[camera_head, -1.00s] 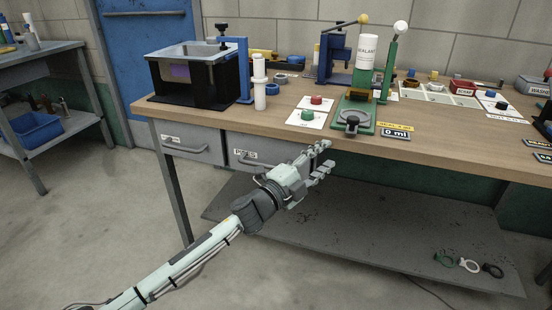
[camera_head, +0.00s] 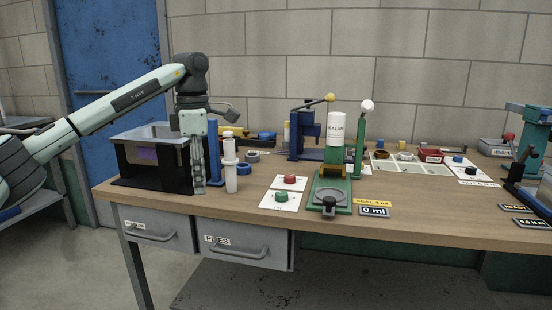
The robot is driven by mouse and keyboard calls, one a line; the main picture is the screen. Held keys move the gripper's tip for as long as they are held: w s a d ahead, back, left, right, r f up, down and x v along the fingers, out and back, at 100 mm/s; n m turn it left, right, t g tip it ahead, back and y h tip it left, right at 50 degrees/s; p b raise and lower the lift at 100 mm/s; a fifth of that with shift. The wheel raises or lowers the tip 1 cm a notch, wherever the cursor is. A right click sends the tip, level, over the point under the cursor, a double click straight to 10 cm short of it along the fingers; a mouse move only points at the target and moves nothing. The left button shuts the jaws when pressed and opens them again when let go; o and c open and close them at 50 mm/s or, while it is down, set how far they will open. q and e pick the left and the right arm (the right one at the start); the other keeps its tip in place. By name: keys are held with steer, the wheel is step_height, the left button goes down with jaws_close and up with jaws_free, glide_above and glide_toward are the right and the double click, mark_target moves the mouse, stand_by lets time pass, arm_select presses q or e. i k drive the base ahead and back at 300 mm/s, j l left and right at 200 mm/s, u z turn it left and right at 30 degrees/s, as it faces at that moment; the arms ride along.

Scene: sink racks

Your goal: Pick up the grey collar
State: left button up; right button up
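A small grey ring (camera_head: 251,156), which looks like the grey collar, lies on the bench behind the white upright pipe. A blue ring (camera_head: 244,168) lies just in front of it. My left gripper (camera_head: 198,184) points straight down in front of the right side of the black open box, left of the white pipe and apart from the grey ring. Its fingers are seen edge-on, so I cannot tell whether they are open. Nothing shows between them. My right gripper is out of view.
The white pipe (camera_head: 231,178) stands between my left gripper and the rings. The black box (camera_head: 150,168) is at the left. Red (camera_head: 290,179) and green (camera_head: 281,197) buttons and the sealant stand (camera_head: 330,197) are to the right. The front bench edge is clear.

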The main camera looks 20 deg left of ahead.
mark_target(250, 158)
steer(key=i+j+z, duration=0.35)
steer(key=j, duration=0.3)
steer(key=i+j+z, duration=0.2)
steer(key=j+z, duration=0.3)
steer(key=j, duration=0.9)
steer(key=i, duration=0.05)
